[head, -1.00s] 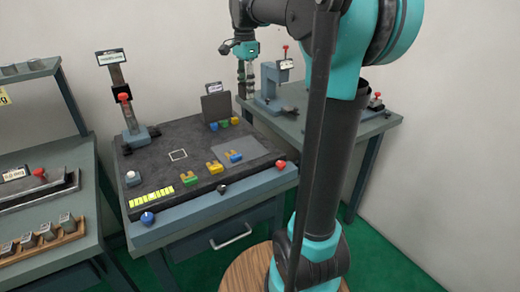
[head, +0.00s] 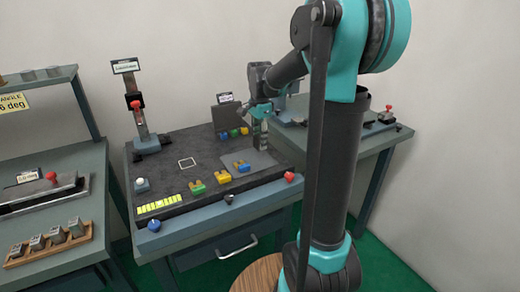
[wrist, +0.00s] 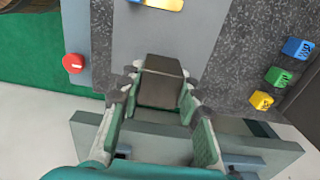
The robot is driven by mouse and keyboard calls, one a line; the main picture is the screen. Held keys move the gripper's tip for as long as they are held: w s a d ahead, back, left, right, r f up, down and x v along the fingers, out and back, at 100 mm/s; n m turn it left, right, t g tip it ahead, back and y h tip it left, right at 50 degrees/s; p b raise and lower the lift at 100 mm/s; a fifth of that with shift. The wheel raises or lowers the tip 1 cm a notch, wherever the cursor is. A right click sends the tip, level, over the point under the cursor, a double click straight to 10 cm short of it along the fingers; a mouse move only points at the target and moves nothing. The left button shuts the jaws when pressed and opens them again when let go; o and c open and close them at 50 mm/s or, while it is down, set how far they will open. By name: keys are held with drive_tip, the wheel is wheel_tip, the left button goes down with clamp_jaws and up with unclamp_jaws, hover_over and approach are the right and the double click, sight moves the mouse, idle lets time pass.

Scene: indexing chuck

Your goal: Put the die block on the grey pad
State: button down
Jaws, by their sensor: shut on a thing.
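My gripper (wrist: 160,88) is shut on a dark grey-brown die block (wrist: 162,82), which sits between the fingertips in the wrist view. In the head view my gripper (head: 260,136) is over the right part of the middle bench, at the grey pad (head: 266,160). The pad also shows in the wrist view (wrist: 190,38), beyond and beside the block. I cannot tell whether the block touches the pad. A blue and yellow piece (head: 241,167) lies on the pad, left of my gripper.
Green (head: 197,187) and yellow (head: 222,177) pieces lie left of the pad. Small coloured blocks (head: 233,133) stand behind it by a dark upright plate (head: 228,116). A red knob (head: 289,177) is at the front right corner. A post (head: 140,120) stands at the back left.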

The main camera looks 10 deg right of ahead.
drive_tip(key=shift+f, duration=1.95)
drive_tip(key=shift+f, duration=0.15)
drive_tip(key=c, duration=1.1)
unclamp_jaws()
drive_tip(key=shift+o, duration=0.2)
wheel_tip(320, 180, up, 12)
drive_tip(key=shift+r, duration=0.15)
